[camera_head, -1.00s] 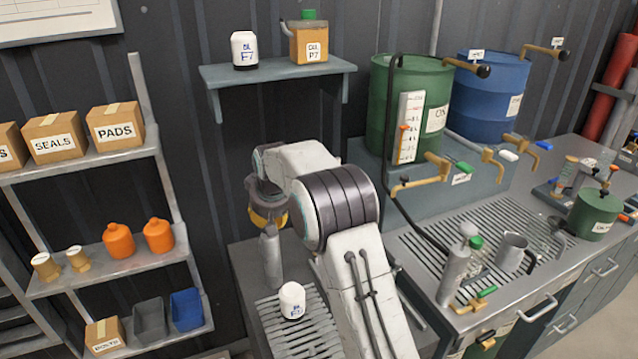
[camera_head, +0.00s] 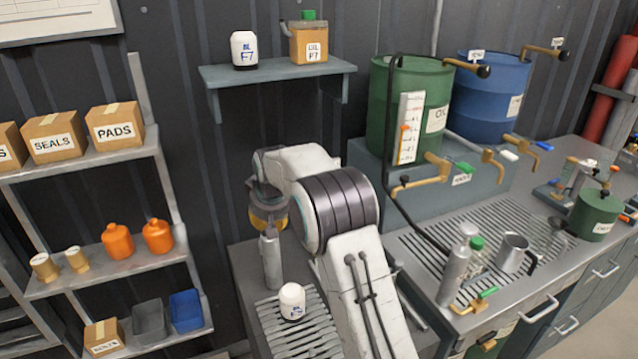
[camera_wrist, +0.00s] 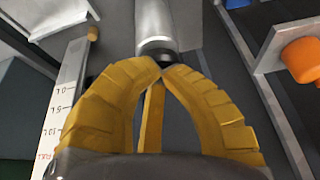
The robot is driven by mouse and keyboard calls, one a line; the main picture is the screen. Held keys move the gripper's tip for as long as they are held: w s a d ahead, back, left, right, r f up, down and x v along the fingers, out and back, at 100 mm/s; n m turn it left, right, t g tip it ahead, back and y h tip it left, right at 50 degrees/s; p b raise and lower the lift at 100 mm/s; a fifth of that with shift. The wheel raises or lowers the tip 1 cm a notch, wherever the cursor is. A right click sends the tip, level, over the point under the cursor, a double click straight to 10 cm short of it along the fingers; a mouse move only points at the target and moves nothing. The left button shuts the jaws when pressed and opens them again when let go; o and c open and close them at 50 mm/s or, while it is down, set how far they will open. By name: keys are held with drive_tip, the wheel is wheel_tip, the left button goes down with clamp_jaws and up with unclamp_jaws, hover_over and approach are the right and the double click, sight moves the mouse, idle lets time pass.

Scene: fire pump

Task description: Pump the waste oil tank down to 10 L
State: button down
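In the head view my gripper (camera_head: 270,228) is at the upper end of an upright grey hand pump (camera_head: 271,262) on the left end of the bench. In the wrist view my yellow fingers (camera_wrist: 160,66) come together at the pump's dark top end, below its pale grey cylinder (camera_wrist: 154,22). They look shut on the pump's handle, which they mostly hide. A white litre gauge (camera_wrist: 66,110) stands at the left in the wrist view, with black marks and a red one near its lower end. I cannot read its level.
A white bottle (camera_head: 292,302) stands on the grating beside the pump. A green drum (camera_head: 405,105) and a blue drum (camera_head: 490,100) with taps are at the back. A wall shelf (camera_head: 280,72) hangs above. Shelving (camera_head: 100,160) with boxes stands at the left.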

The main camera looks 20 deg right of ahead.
drive_tip(key=shift+r+p, duration=3.1)
drive_tip(key=shift+r, duration=0.7)
drive_tip(key=shift+f, duration=0.25)
drive_tip(key=shift+f+b, duration=2.8)
drive_tip(key=shift+f, duration=0.8)
drive_tip(key=shift+w+r+p, duration=0.1)
drive_tip(key=shift+r+p, duration=2.75)
drive_tip(key=shift+r, duration=0.95)
